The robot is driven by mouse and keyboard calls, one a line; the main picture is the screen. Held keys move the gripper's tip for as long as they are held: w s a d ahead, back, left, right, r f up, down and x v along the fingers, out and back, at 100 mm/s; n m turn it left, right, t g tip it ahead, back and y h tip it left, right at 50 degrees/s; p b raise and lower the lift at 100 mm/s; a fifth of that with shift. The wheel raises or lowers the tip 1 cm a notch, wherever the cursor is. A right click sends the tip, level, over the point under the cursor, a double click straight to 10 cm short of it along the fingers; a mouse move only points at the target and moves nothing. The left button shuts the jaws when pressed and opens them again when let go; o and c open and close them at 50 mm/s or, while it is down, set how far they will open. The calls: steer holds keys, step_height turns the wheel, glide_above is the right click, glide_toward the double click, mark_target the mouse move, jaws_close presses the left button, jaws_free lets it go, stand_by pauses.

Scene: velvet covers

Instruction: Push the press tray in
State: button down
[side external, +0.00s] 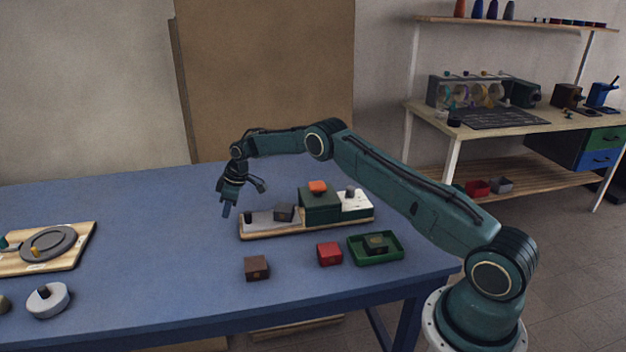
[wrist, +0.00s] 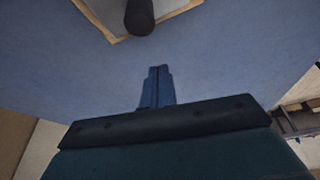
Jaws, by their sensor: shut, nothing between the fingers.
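The press (side external: 320,208) is a green block with an orange knob on top, on a long wooden base. Its grey press tray (side external: 262,222) sticks out to the left of the green body. A dark grey block (side external: 284,212) sits on the tray, and a black knob (side external: 248,218) stands at its left end. My gripper (side external: 226,211) is shut and empty, fingers pointing down, just left of the tray's end and apart from it. In the wrist view the shut blue fingers (wrist: 157,72) are over bare table, with the black knob (wrist: 140,17) ahead at the top edge.
A brown block (side external: 257,268), a red block (side external: 329,253) and a green bin (side external: 375,248) holding a dark block lie in front of the press. A wooden board (side external: 78,240) with a grey ring and a round grey piece (side external: 48,300) are at left.

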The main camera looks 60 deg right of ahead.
mark_target(278, 208)
steer(key=shift+s+d+f, duration=0.1)
steer(key=shift+s+d, duration=0.45)
steer(key=shift+s, duration=0.3)
steer(key=shift+s+d, duration=0.55)
steer(key=shift+s, duration=0.25)
steer(key=shift+d, duration=0.1)
steer(key=s+d, duration=0.7)
steer(key=shift+s, duration=0.1)
steer(key=shift+s+d, duration=0.5)
steer(key=shift+f, duration=0.1)
steer(key=shift+w, duration=0.1)
